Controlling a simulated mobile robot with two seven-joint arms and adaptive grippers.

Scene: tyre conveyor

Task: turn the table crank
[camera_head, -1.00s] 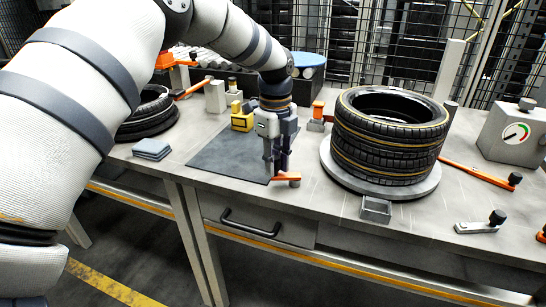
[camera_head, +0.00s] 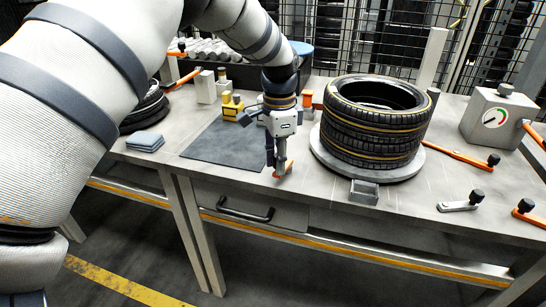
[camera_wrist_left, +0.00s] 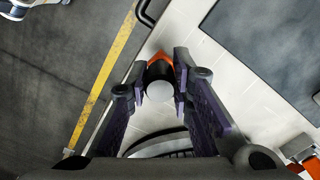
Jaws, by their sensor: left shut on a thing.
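The table crank (camera_head: 289,165) is a short orange arm with a grey knob at the table's front edge, left of the tyre stack. My left gripper (camera_head: 276,168) points down over it, its fingers shut on the crank. In the left wrist view the crank's pale round knob (camera_wrist_left: 160,91) sits between the two dark fingers (camera_wrist_left: 161,72), with orange (camera_wrist_left: 160,57) showing just beyond. In the head view the fingers partly hide the crank. My right gripper is not in view.
Two stacked tyres (camera_head: 372,135) stand on a round grey turntable (camera_head: 410,170) to the right. A dark mat (camera_head: 225,147) is left of the gripper. A gauge box (camera_head: 497,120) and orange levers (camera_head: 460,156) are further right.

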